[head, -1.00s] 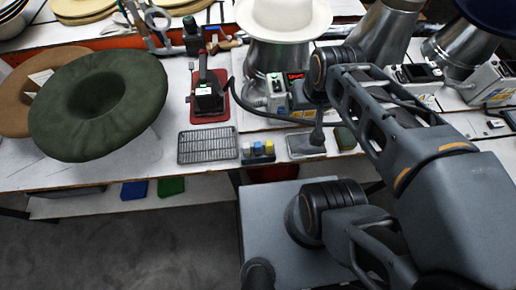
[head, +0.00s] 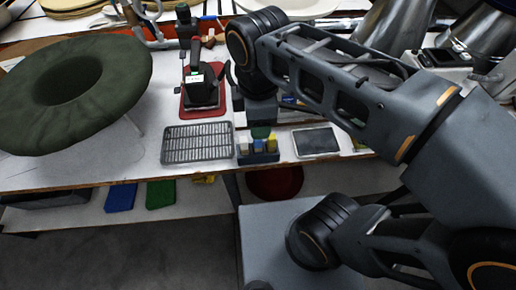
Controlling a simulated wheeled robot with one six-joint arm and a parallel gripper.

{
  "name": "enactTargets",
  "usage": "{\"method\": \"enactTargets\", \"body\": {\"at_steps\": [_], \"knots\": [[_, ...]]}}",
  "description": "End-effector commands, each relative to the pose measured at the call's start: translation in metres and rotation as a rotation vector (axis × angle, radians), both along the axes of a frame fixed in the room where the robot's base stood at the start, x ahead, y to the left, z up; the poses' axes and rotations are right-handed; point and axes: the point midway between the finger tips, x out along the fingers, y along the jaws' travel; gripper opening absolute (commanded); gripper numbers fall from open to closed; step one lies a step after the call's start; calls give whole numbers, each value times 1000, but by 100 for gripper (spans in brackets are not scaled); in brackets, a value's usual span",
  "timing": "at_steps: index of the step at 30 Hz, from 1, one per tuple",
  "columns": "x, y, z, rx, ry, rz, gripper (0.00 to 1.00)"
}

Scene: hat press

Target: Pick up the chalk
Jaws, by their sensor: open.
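A small dark blue holder (head: 258,156) stands near the front edge of the table. Short upright pieces stand in it, among them a white one (head: 243,145) and a yellow one (head: 272,143). They look like chalk, but are too small to be sure. A dark green rounded shape (head: 262,132) shows just behind the holder; I cannot tell what it is. My arm reaches in from the right, its dark joint above and behind the holder.
A metal grate (head: 197,144) lies left of the holder and a grey framed pad (head: 316,142) right of it. A black iron (head: 202,88) stands on a red mat (head: 186,112) behind. A large green hat (head: 70,115) fills the left. Bare tabletop (head: 110,160) lies beside the grate.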

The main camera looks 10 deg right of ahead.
Motion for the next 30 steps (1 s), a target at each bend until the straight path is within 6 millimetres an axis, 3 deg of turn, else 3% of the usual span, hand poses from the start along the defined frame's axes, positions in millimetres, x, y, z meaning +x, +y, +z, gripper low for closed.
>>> {"method": "enactTargets", "body": {"at_steps": [6, 14, 24, 30], "knots": [[0, 0, -36, -1, 1, -3, 52], [0, 0, -50, 0, -1, -5, 52], [1, 1, -93, 0, 0, -5, 52], [2, 1, -100, 0, -1, -5, 52]]}}
